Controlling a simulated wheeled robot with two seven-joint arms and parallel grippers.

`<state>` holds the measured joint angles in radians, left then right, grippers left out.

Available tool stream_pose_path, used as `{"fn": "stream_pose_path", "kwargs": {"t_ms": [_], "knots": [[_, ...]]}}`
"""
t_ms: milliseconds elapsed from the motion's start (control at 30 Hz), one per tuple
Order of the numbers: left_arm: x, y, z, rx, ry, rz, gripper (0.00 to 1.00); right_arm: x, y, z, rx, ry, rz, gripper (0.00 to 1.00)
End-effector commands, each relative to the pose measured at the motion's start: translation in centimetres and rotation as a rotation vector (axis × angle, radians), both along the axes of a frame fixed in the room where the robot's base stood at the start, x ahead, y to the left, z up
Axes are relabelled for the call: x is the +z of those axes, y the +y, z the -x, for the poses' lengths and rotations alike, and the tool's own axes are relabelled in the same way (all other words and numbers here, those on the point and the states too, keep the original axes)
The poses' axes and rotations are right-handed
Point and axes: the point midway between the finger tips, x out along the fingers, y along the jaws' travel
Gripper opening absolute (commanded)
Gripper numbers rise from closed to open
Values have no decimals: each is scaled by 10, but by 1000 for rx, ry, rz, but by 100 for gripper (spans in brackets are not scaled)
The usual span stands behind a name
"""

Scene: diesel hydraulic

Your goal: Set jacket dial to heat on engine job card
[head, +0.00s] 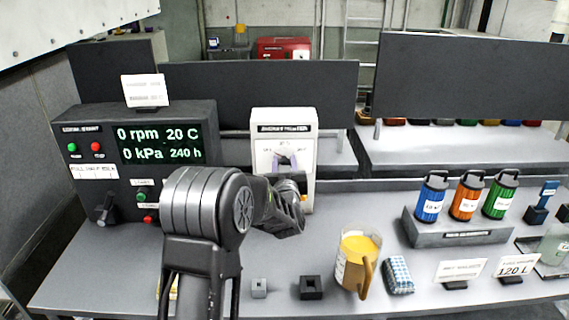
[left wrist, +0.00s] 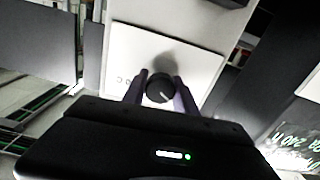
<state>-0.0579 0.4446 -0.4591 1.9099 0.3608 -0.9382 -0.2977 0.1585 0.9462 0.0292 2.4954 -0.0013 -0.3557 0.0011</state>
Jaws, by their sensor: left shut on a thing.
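The white jacket heater box (head: 307,133) stands on the bench at the middle in the head view, with a dark label across its top. Its round black dial (left wrist: 160,88) shows in the left wrist view on a white plate (left wrist: 190,60). My left gripper (head: 286,160) is at the box's front, shut on the dial, with one finger on each side of it. A pale pointer line shows on the dial. The dial's markings are too small to read. A white card (head: 145,90) stands on the dark console; its text is unreadable. My right gripper is out of view.
The dark console (head: 150,150) at the left shows 0 rpm, 20 C, 0 kPa and 240 h. Right of my arm are a jug with yellow contents (head: 357,262), a patterned cloth (head: 398,274) and small sockets. Blue, orange and green canisters stand in a grey rack (head: 455,236).

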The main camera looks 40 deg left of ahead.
Motion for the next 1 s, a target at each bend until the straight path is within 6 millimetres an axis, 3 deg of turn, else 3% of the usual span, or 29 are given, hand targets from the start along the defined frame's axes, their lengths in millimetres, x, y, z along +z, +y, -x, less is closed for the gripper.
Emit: {"fn": "stream_pose_path", "kwargs": {"t_ms": [200,667,1000], "knots": [[0,0,0,0,0,0,0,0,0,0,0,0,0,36],[0,-1,0,-1,32,-42,0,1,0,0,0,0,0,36],[1,-1,0,-1,157,-206,0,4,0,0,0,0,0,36]]}}
